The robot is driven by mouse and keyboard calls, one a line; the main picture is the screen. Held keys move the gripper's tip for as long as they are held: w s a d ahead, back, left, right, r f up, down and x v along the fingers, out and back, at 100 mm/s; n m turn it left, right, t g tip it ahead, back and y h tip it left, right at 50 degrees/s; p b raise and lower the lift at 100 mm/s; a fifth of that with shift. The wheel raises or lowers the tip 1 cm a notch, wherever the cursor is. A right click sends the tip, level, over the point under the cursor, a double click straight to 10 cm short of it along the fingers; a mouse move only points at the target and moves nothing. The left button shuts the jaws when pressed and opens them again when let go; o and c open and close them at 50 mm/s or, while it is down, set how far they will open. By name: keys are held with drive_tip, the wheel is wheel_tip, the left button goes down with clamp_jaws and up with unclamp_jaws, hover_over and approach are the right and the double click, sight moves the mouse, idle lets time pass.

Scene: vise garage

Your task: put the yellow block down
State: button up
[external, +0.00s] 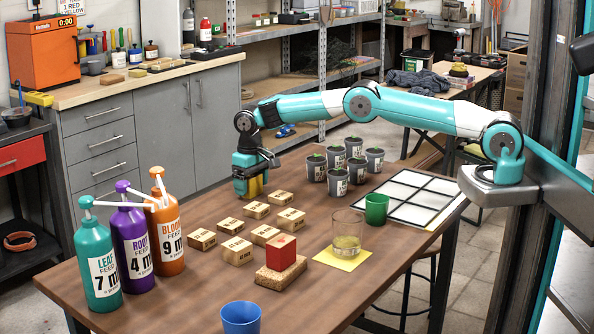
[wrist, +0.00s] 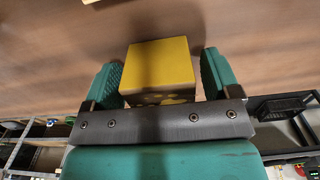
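The yellow block (external: 256,187) is under my gripper (external: 253,180) at the far left side of the wooden table, behind the wooden blocks. In the wrist view the yellow block (wrist: 158,70) sits between the two teal fingers of my gripper (wrist: 161,78). A narrow gap shows between the block and the right finger; the left finger is very close to the block. The fingers look open around it. The block's underside is at or very near the table top; exact contact is hidden.
Several wooden blocks (external: 257,210) lie in front of the gripper. Pump bottles (external: 133,242) stand left.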

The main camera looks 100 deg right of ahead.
wheel_tip(320, 180, up, 13)
drive_tip(key=a+r+n, duration=0.2)
drive_tip(key=a+r, duration=0.2)
drive_tip(key=a, duration=0.3)
drive_tip(key=a+r+n, duration=0.2)
drive_tip(key=a+r, duration=0.1)
drive_tip(key=a, duration=0.5)
drive_tip(key=s+a+r+n+t+y, duration=0.1)
drive_tip(key=s+a+r+n, duration=0.2)
drive_tip(key=s+a, duration=0.4)
drive_tip(key=s+a+r+n, duration=0.2)
drive_tip(key=s+a, duration=0.2)
drive_tip(key=a, duration=0.4)
drive_tip(key=s+a+n+y+p, duration=0.1)
drive_tip(key=s+a, duration=0.3)
drive_tip(key=s, duration=0.6)
drive_tip(key=s+a+n+y+p, duration=0.1)
drive_tip(key=s+a+n, duration=0.2)
drive_tip(key=s, duration=0.7)
drive_tip(key=s+a+n+g+y+p, duration=0.1)
drive_tip(key=s+a+n, duration=0.2)
drive_tip(key=s+a, duration=0.3)
drive_tip(key=s, duration=0.4)
drive_tip(key=shift+s+a, duration=0.15)
drive_tip(key=shift+a, duration=0.1)
